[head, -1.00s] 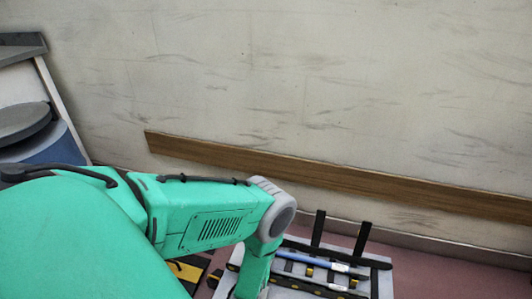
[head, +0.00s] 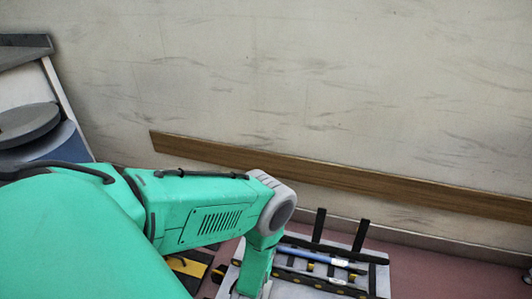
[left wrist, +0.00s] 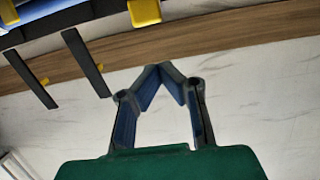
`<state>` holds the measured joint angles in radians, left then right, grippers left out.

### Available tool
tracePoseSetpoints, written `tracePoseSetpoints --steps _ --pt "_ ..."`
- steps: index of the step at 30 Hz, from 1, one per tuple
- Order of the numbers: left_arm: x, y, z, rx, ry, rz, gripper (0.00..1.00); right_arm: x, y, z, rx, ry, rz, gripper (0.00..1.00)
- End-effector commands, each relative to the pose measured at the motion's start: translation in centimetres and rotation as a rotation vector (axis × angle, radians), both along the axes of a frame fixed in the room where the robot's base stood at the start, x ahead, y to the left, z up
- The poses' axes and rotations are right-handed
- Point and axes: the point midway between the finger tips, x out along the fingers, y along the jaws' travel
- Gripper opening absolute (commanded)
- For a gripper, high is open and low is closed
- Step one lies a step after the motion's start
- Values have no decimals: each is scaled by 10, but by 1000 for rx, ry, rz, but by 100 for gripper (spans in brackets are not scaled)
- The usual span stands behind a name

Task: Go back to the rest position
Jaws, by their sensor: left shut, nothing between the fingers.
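My left gripper (left wrist: 160,72) shows in the left wrist view, its two fingers meeting at the tips, shut and empty. Behind it in that view are the pale wall and the brown wooden rail. In the head view my green left arm comes in from the left and bends down at a grey joint; its gripper is out of sight below the picture edge. My right gripper is in neither view.
A grey rack (head: 382,280) with black uprights and a blue-and-white rod (head: 318,257) stands beside the arm. A wooden rail (head: 330,177) runs along the scuffed wall (head: 320,80). Grey round discs (head: 28,122) sit at the left. A yellow-black marked piece (head: 190,266) lies below the arm.

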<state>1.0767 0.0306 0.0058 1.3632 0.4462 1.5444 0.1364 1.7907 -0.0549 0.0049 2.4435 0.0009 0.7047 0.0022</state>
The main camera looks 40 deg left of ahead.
Motion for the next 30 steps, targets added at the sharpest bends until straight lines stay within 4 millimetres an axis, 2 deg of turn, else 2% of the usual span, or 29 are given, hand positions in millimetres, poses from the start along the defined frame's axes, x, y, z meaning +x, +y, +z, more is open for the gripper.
tracePoseSetpoints --steps 1,6,12,25,28,30 --pt "-13 -7 -8 -2 8 -2 0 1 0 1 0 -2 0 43" --pt "-41 -21 -21 -2 4 1 0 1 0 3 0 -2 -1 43" --pt "-62 -32 -30 -1 0 0 0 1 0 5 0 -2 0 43" --pt "-66 -37 -29 -4 8 -4 0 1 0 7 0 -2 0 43" --pt "-59 -44 -20 -30 71 -31 0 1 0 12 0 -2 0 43" --pt "-54 -53 -8 -64 163 -70 0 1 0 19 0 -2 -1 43"
